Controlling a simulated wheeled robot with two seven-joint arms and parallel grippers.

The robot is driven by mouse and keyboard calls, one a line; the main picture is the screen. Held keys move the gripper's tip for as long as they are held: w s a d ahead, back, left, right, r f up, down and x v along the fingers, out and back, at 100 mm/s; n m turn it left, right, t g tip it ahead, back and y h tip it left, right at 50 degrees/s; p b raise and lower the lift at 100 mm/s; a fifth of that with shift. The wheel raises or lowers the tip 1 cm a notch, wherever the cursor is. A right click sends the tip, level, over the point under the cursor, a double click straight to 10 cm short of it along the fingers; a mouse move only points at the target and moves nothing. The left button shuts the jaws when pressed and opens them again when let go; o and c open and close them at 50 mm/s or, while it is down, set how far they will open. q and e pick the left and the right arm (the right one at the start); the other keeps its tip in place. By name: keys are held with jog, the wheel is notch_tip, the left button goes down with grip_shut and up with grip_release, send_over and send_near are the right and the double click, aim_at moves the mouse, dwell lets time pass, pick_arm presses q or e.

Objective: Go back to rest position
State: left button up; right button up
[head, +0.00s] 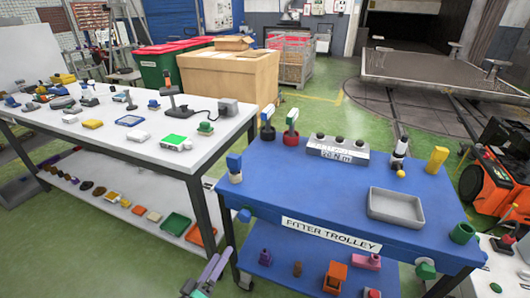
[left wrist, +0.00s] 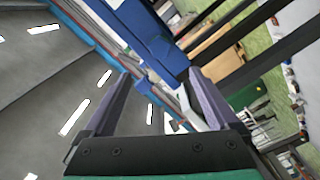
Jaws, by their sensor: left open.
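My left gripper (head: 214,268) shows at the bottom of the head view, low in front of the blue fitter trolley (head: 330,205) and left of its middle. Its two purple-grey fingers are apart with nothing visible between them. My right gripper is not in view.
The trolley top holds a grey tray (head: 396,207), a labelled grey block (head: 338,150) and several small tools. A white table (head: 110,150) crowded with parts stands to the left. An orange machine (head: 497,170) is at the right. Green floor shows between the tables.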

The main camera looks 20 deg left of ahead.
pick_arm(q)
jog(key=shift+f, duration=0.1)
jog(key=s+d+f+m+g+h, duration=0.1)
jog(key=s+f+m+g, duration=0.35)
jog(key=f, duration=0.95)
jog(key=s+d+f+m+g, duration=0.1)
jog(key=s+f+m+g, duration=0.35)
jog(key=f, duration=0.95)
jog(key=s+f+m+g, duration=0.2)
jog(key=s+f+g, duration=0.2)
jog(key=s, duration=0.5)
jog(key=s+f+m+g+y, duration=0.1)
jog(key=s+f+m+g, duration=0.1)
jog(key=s+f+g, duration=0.2)
jog(key=s+a+f, duration=0.1)
jog(key=s+f, duration=0.1)
jog(key=s, duration=0.2)
jog(key=shift+s, duration=0.35)
jog(key=shift+f, duration=0.1)
jog(key=shift+c, duration=0.3)
